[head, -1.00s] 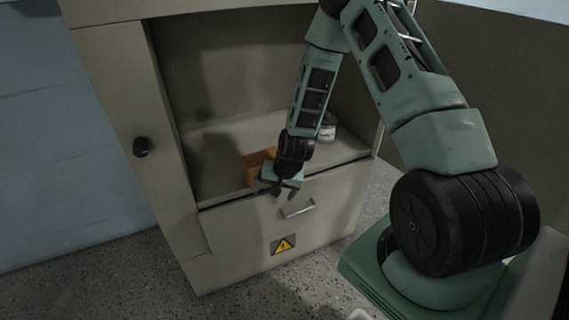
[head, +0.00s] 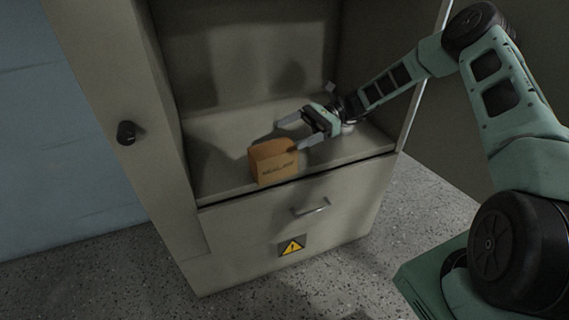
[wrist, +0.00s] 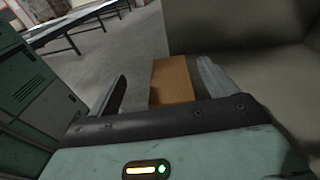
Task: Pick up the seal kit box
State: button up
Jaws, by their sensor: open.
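The seal kit box (head: 274,163) is a small orange-brown carton with dark print on its front. It stands on the cabinet shelf near the front edge, left of my gripper. My gripper (head: 291,134) is open and points left toward the box, with its fingers just beside and behind it in the head view. In the wrist view the box (wrist: 172,80) shows beyond and between the two spread fingers of my gripper (wrist: 161,85). I cannot tell whether a finger touches it.
The shelf (head: 222,174) sits inside an open cabinet with side walls and a back panel. A drawer with a metal handle (head: 311,209) and a warning label (head: 291,246) is below. The shelf left of the box is clear.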

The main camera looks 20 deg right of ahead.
jog(key=d+y, duration=0.1)
jog(key=d, duration=0.1)
jog(key=m+b, duration=0.1)
jog(key=b, duration=0.1)
send_near(278, 157)
jog(key=shift+t, duration=0.4)
jog(key=w+f, duration=0.1)
jog(key=w+a+f, duration=0.1)
jog(key=w+f, duration=0.1)
jog(key=shift+f, duration=0.25)
jog(key=shift+s+a+r+b, duration=0.1)
jog(key=shift+a+b, duration=0.15)
jog(key=shift+a, duration=1)
jog(key=shift+s+a+b, duration=0.15)
jog(key=shift+a+b, duration=0.05)
jog(key=shift+a, duration=1.05)
jog(key=shift+s+a+b, duration=0.1)
jog(key=shift+a+b, duration=0.15)
jog(key=shift+a, duration=1)
jog(key=c, duration=1.3)
